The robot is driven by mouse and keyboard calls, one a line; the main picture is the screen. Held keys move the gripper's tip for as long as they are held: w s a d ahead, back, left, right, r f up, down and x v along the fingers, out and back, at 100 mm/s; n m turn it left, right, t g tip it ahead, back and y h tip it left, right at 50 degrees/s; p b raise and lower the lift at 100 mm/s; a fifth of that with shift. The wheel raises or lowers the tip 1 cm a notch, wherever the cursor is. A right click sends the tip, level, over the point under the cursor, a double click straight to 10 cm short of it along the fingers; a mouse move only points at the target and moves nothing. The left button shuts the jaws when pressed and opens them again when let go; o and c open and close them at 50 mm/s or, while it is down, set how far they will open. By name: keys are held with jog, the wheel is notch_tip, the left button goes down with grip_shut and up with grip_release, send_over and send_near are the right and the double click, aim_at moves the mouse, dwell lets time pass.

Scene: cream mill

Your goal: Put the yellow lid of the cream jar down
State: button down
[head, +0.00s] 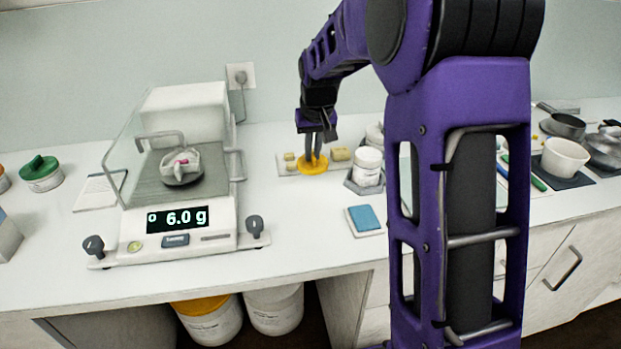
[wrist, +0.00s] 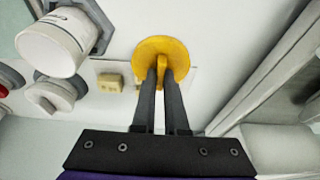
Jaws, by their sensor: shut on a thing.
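The yellow lid (head: 313,168) is a round disc with an upright grip on top. My gripper (head: 314,152) points down and is shut on that grip. In the wrist view the lid (wrist: 163,52) sits between my fingertips (wrist: 163,75), which pinch its raised grip. The lid is over or on a pale board (head: 286,169) at the back of the counter; I cannot tell whether it touches. A white jar (head: 367,166) stands in a grey holder just right of the lid and also shows in the wrist view (wrist: 52,45); I cannot tell whether it is the cream jar.
Small yellow blocks (head: 340,154) lie on the board beside the lid. A balance (head: 178,200) reading 6.0 g stands to the left with its glass shield raised. A blue pad (head: 364,219) lies near the front edge. The counter between balance and pad is clear.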

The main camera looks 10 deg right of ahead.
aim_at(316, 171)
jog(key=shift+f+b, duration=0.35)
jog(key=shift+f, duration=2.7)
jog(key=shift+f, duration=0.15)
jog(key=c, duration=0.9)
grip_release()
jog(key=shift+c, duration=0.2)
jog(key=p+v, duration=0.1)
jog(key=v, duration=1.1)
